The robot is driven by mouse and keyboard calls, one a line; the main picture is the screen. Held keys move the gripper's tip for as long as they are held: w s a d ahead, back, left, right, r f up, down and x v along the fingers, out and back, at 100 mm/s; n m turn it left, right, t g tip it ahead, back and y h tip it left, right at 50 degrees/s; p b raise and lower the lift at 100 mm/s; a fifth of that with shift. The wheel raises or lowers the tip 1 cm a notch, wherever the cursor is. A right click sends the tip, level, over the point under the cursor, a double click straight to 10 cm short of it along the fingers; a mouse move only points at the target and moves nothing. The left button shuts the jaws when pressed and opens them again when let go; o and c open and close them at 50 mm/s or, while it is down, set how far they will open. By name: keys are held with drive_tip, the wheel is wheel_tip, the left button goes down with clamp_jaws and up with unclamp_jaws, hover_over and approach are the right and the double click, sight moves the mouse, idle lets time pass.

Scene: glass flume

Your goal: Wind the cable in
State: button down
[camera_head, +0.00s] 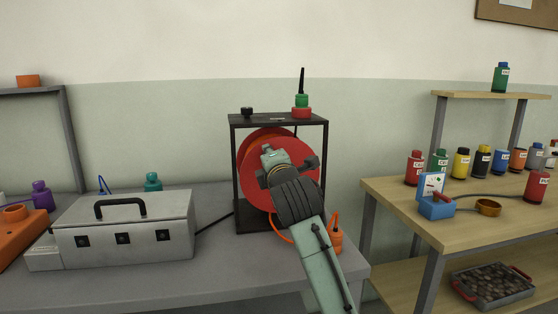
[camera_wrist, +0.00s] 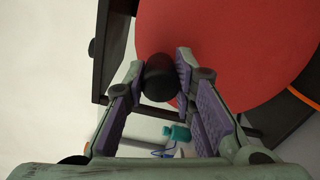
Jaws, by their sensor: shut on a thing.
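A red cable reel (camera_head: 250,165) sits in a black open frame (camera_head: 235,190) on the grey bench. Its red disc (camera_wrist: 230,50) fills the upper right of the wrist view. My gripper (camera_head: 273,158) is in front of the reel. In the wrist view my gripper (camera_wrist: 164,74) is shut on a black knob (camera_wrist: 159,82), which stands out from the disc between the fingers. An orange cable (camera_head: 275,227) hangs low at the reel's front; an orange strand (camera_wrist: 300,96) also shows in the wrist view. My arm hides much of the reel in the head view.
A grey metal case (camera_head: 125,230) stands left of the reel. A red and green item (camera_head: 301,107) with a black rod and a small black knob (camera_head: 247,112) sit on the frame. A wooden table (camera_head: 400,203) with bottles is at right.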

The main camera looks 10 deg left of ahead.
sight(251, 183)
drive_tip(key=a+f+n+b, duration=0.1)
drive_tip(key=n, duration=0.1)
drive_tip(key=a+f+n, duration=0.1)
drive_tip(key=n, duration=0.1)
drive_tip(key=shift+s+a+b, duration=0.15)
drive_tip(key=shift+s+b, duration=0.2)
drive_tip(key=f+n, duration=0.1)
drive_tip(key=a+n+b, duration=0.1)
drive_tip(key=shift+s+f+n, duration=0.2)
drive_tip(key=shift+f+n, duration=0.1)
drive_tip(key=shift+f, duration=0.05)
drive_tip(key=f+n+b, duration=0.1)
drive_tip(key=n, duration=0.1)
drive_tip(key=a+f+n, duration=0.1)
drive_tip(key=f+n, duration=0.1)
drive_tip(key=shift+s+b, duration=0.15)
drive_tip(key=shift+b, duration=0.25)
drive_tip(key=shift+f+n+b, duration=0.2)
drive_tip(key=shift+f+n, duration=0.3)
drive_tip(key=shift+n, duration=0.35)
drive_tip(key=shift+f+n+b, duration=0.15)
drive_tip(key=shift+f+n, duration=0.35)
drive_tip(key=shift+n, duration=0.35)
drive_tip(key=c, duration=1.4)
unclamp_jaws()
drive_tip(key=shift+o, duration=0.3)
drive_tip(key=shift+d, duration=0.1)
